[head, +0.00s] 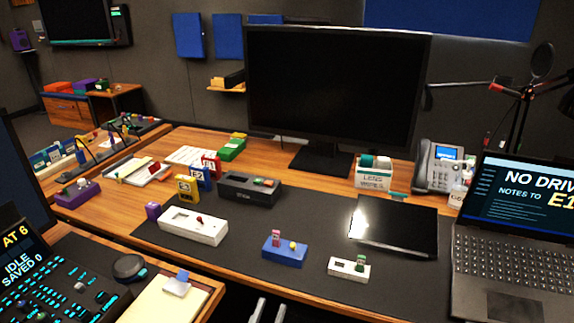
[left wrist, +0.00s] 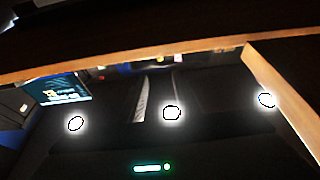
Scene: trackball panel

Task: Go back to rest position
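My left gripper (head: 269,312) shows at the bottom edge of the head view, just in front of the desk's front edge. Its two pale fingertips are apart with nothing between them. In the left wrist view, two finger shapes (left wrist: 158,98) stand apart below a wooden edge, against a dark background. My right gripper is not in view.
The wooden desk edge (head: 235,277) runs close to my left gripper. A laptop (head: 510,270) is at the right and a control console (head: 60,280) at the lower left. A black round knob (head: 130,267) sits by the console. A large monitor (head: 335,88) stands behind.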

